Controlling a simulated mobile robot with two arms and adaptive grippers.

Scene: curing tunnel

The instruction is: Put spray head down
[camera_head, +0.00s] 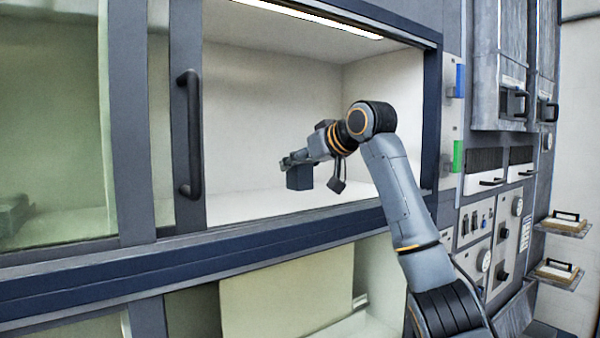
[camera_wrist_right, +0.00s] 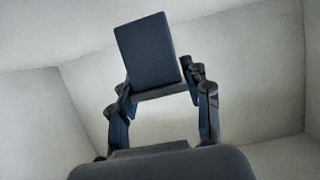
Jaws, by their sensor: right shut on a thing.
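My right gripper (camera_head: 290,160) reaches through the open front into the lit white chamber. It is shut on a dark blue-grey block-shaped thing, which I take to be the spray head (camera_head: 299,178). The block hangs below the fingertips, and it looks to be above the chamber floor (camera_head: 290,205). In the right wrist view the spray head (camera_wrist_right: 147,50) sits slightly tilted between the fingertips of the right gripper (camera_wrist_right: 158,93). Its underside is hidden. My left gripper is not in view.
A blue-grey frame with a sill (camera_head: 300,228) borders the opening. A sliding door with a black handle (camera_head: 189,134) stands to the left. A control panel (camera_head: 490,225) is to the right. The chamber floor around the block looks bare.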

